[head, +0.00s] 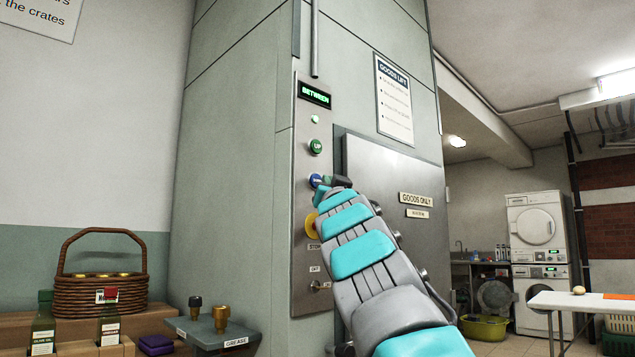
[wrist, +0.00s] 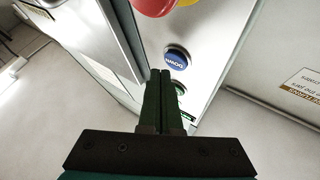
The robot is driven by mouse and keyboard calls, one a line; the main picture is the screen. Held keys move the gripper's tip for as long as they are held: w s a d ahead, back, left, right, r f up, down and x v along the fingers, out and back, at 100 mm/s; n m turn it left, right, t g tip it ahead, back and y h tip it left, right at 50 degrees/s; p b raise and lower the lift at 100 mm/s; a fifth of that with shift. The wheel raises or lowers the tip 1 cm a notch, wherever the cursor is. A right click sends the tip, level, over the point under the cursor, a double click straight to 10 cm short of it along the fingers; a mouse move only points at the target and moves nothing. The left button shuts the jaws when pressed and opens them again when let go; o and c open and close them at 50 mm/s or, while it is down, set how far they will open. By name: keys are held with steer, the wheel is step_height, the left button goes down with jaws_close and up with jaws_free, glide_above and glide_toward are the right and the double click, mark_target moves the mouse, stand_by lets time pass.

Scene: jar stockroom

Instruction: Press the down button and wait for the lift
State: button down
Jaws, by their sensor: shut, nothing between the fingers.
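The steel lift panel (head: 304,240) is on the grey-green shaft wall. Its display (head: 315,94) reads BETWEEN in green, with a small lit green lamp (head: 315,119) below. The green UP button (head: 316,146) is above the blue DOWN button (head: 315,180). My gripper (head: 331,182) is at the DOWN button's right side and partly covers it. In the wrist view the panel is upside down; the DOWN button (wrist: 176,60) shows just beside the tips of my shut, empty gripper (wrist: 160,73). I cannot tell whether they touch. The lift door (head: 375,165), marked GOODS ONLY, appears shut.
A yellow-backed STOP button (head: 311,226) and a key switch (head: 318,286) are lower on the panel. A small GREASE table (head: 215,335) stands at its left, with a wicker basket (head: 100,290) beyond. Washing machines (head: 537,225) and a white table (head: 590,300) are at right.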

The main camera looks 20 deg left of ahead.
stand_by(0.8)
steer(key=shift+w+a, duration=0.2)
steer(key=shift+a, duration=0.15)
